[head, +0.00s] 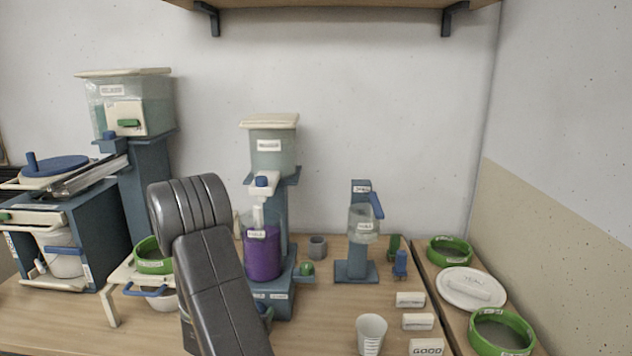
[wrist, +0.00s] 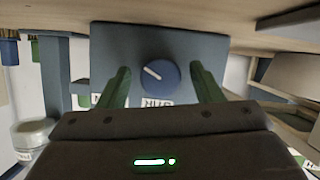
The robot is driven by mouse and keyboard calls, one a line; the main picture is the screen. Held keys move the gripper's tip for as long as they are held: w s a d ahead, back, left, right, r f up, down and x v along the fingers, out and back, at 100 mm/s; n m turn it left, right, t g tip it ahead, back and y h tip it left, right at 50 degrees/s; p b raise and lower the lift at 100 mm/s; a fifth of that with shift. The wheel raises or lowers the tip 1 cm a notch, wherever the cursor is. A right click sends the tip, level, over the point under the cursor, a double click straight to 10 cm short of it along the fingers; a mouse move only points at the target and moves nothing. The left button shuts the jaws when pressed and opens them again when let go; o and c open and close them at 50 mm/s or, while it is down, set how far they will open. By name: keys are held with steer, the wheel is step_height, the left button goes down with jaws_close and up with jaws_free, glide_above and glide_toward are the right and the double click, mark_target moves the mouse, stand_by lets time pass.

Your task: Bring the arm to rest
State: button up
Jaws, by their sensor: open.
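My arm (head: 222,285) rises dark grey in the front middle of the head view. Its gripper end does not show there. In the wrist view my gripper (wrist: 159,72) has two green fingers spread apart with nothing held between them. A round blue knob (wrist: 161,77) with a white mark, on a dark blue panel (wrist: 120,40), shows between the fingers. No finger appears to touch the knob; the depth gap is hard to judge.
Near the arm stands a dispenser with a purple container (head: 262,254). Left are a tank (head: 125,104) and a blue cabinet (head: 98,235). A shelf hangs above.

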steer(key=shift+n+h+p, duration=0.4)
steer(key=shift+n+p, duration=0.1)
steer(key=shift+p, duration=0.5)
